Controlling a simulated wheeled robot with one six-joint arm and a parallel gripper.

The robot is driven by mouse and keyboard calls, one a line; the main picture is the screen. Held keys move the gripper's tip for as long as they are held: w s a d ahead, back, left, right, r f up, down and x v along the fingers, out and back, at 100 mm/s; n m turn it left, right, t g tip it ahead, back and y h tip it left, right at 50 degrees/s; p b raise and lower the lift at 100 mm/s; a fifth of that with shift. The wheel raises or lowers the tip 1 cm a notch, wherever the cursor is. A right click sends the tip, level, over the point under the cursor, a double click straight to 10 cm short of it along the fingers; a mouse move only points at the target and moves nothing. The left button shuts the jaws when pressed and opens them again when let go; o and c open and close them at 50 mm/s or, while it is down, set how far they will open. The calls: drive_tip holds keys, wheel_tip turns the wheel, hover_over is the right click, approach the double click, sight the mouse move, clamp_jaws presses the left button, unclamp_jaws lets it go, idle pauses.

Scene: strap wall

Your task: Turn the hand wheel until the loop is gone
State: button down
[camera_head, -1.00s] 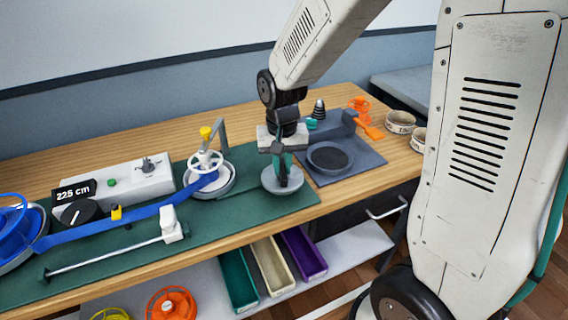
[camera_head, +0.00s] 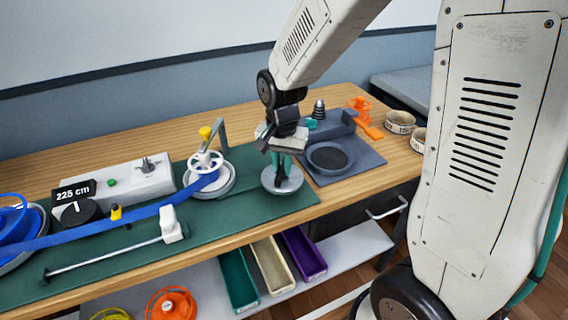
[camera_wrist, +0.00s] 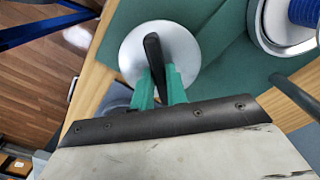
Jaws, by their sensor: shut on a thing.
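The hand wheel (camera_head: 293,184) is a grey disc with a black handle, standing at the right part of the green mat. My gripper (camera_head: 280,168) is above it, its green fingers shut on the black handle (camera_wrist: 154,55). The wheel's pale disc (camera_wrist: 186,48) shows under the fingers in the wrist view. A blue strap (camera_head: 120,221) runs from a blue reel (camera_head: 12,225) at the left edge to a spool under a white spoked wheel (camera_head: 206,162). The strap looks nearly straight, with no clear sag. A black display (camera_head: 75,192) reads 225 cm.
A grey plate with a round dark pad (camera_head: 330,158) lies right of the hand wheel. A metal rod with a white block (camera_head: 171,224) lies in front of the strap. Colored bins (camera_head: 272,266) and reels (camera_head: 172,304) sit on the shelf below.

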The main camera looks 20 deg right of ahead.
drive_tip(key=c, duration=1.4)
unclamp_jaws()
drive_tip(key=shift+r, duration=0.1)
wheel_tip(320, 180, up, 8)
drive_tip(key=shift+f, duration=0.2)
